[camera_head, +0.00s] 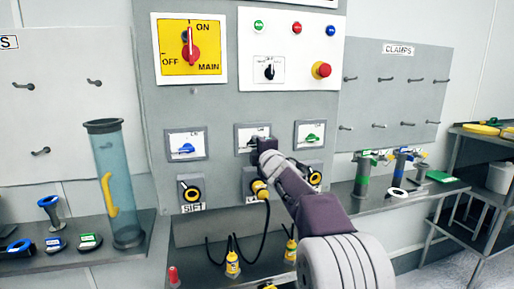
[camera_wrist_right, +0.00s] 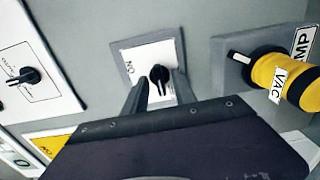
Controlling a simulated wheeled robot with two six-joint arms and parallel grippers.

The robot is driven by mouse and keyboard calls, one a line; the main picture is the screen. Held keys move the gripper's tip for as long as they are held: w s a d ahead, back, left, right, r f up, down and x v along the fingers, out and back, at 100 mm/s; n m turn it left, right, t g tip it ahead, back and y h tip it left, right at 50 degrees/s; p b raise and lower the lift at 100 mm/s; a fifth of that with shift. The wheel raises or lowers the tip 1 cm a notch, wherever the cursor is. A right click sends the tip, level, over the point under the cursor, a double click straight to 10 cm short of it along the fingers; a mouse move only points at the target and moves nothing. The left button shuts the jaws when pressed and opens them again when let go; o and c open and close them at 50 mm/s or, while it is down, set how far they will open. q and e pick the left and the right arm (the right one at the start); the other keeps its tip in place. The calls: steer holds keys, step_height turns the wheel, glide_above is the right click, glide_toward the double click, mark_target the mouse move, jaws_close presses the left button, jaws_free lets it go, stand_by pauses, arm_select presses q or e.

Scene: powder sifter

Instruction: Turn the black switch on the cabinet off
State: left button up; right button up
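The black switch (camera_wrist_right: 159,74) sits on a small white panel (camera_wrist_right: 134,51) marked "ON", in the middle of the grey cabinet (camera_head: 215,115). In the head view, my right gripper (camera_head: 261,143) is in front of this middle panel (camera_head: 242,129) and hides most of the switch. In the right wrist view, the fingers of my right gripper (camera_wrist_right: 162,78) are apart, one on each side of the switch, with a visible gap to it. I cannot tell how far the tips are from the panel. My left gripper is not in view.
A blue switch (camera_head: 186,148) and a green switch (camera_head: 311,138) flank the middle panel. Above are another black knob (camera_head: 269,71), a red stop button (camera_head: 321,70) and the red main switch (camera_head: 191,54). A yellow-black VAC plug (camera_wrist_right: 273,79) is close by. A clear tube (camera_head: 120,190) stands left.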

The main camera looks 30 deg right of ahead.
steer(key=v, duration=0.9)
steer(key=shift+b, duration=0.3)
